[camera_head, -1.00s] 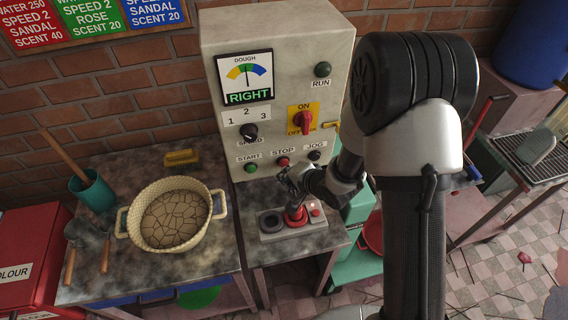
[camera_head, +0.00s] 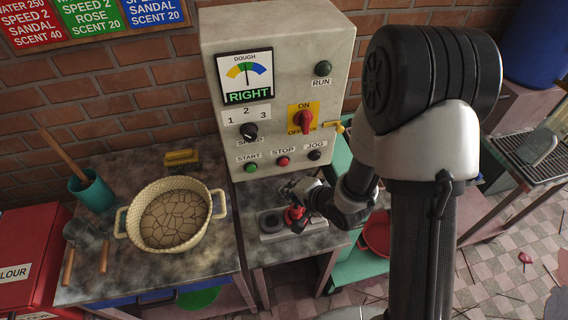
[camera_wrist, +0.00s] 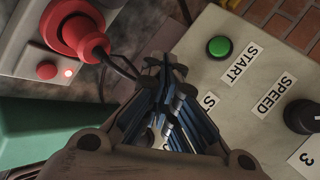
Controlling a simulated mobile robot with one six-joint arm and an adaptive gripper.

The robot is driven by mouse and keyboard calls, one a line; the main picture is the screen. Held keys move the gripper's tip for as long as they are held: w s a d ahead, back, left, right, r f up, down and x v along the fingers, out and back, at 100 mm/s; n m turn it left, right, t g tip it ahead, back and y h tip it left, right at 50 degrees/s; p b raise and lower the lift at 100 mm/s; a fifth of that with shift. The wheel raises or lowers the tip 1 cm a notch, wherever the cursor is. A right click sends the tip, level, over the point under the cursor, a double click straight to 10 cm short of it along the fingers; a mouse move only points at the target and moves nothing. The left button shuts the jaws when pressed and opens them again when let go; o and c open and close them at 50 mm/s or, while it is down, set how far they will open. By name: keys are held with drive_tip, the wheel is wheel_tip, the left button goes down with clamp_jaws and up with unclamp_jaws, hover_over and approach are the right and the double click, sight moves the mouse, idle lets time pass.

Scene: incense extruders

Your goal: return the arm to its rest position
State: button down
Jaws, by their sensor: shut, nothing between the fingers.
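My gripper (camera_head: 290,190) is in front of the lower face of the control cabinet (camera_head: 225,45), just above the socket box on the table. In the wrist view my gripper (camera_wrist: 165,68) has its fingers together with nothing between them. The fingers hide part of the cabinet's STOP label. A red plug (camera_wrist: 80,35) sits in the socket box (camera_wrist: 30,45), beside the fingertips and apart from them as far as I can tell. A small red light glows on the box in the wrist view. The dial reads RIGHT.
A pot of cracked dough (camera_head: 172,212) stands on the left table, with a teal cup (camera_head: 93,190) and a yellow brush (camera_head: 181,158) near it. A red bin (camera_head: 35,245) is at far left. A grill table (camera_head: 535,150) stands at right.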

idle(0.3)
drive_tip(key=s+d+r+n+h, duration=0.25)
drive_tip(key=d+r+h, duration=0.35)
drive_tip(key=d+r, duration=0.75)
drive_tip(key=s+r+n+g, duration=0.1)
drive_tip(key=s+r, duration=0.2)
drive_tip(key=s, duration=0.4)
drive_tip(key=s+r+n+g, duration=0.1)
drive_tip(key=s+r+n, duration=0.1)
drive_tip(key=s+r, duration=0.2)
drive_tip(key=s+d+r+n+g, duration=0.1)
drive_tip(key=s+r, duration=0.3)
drive_tip(key=s, duration=0.6)
drive_tip(key=shift+n, duration=0.65)
drive_tip(key=shift+r, duration=0.1)
